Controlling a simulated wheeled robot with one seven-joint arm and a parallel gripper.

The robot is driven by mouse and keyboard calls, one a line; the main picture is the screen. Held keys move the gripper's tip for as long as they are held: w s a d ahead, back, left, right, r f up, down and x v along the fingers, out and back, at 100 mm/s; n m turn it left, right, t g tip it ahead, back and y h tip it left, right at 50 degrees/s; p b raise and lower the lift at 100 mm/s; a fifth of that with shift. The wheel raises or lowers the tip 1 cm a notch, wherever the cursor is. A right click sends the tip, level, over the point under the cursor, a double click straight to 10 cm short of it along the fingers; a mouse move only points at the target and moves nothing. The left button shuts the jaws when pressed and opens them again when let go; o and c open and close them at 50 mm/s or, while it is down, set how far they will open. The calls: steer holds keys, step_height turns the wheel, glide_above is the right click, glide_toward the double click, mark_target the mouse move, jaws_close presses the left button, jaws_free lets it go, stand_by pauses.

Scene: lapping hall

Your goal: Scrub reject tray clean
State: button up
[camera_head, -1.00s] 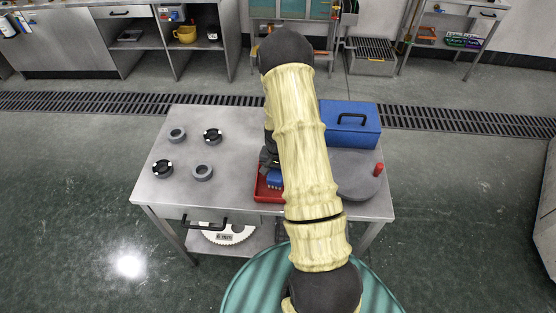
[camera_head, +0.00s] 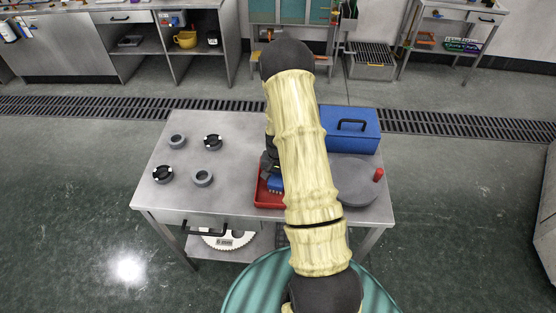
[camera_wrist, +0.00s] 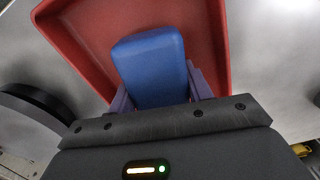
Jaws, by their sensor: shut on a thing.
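The reject tray (camera_head: 268,201) is a shallow red tray on the steel table. My arm hides its right part in the head view. In the wrist view the red tray (camera_wrist: 88,42) fills the upper middle, and its visible floor looks plain red. My gripper (camera_wrist: 158,88) is shut on a blue brush (camera_wrist: 150,62) and holds it over the tray. In the head view the blue brush (camera_head: 275,185) shows at the left edge of my arm, within the tray's outline. I cannot tell whether its bristles touch the tray floor.
Several grey and black rings (camera_head: 203,177) lie on the table's left half. A blue box with a black handle (camera_head: 352,132) stands behind on the right. A round grey plate with a red knob (camera_head: 352,180) lies right of the tray.

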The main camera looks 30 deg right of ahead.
steer(key=r, duration=0.1)
steer(key=r+p, duration=0.1)
steer(key=r, duration=0.2)
steer(key=shift+s+a+p, duration=0.1)
steer(key=shift+s+p, duration=0.15)
steer(key=shift+p, duration=0.05)
steer(key=shift+r+p, duration=1.35)
steer(key=shift+r, duration=0.65)
steer(key=shift+w, duration=0.25)
steer(key=shift+s, duration=0.15)
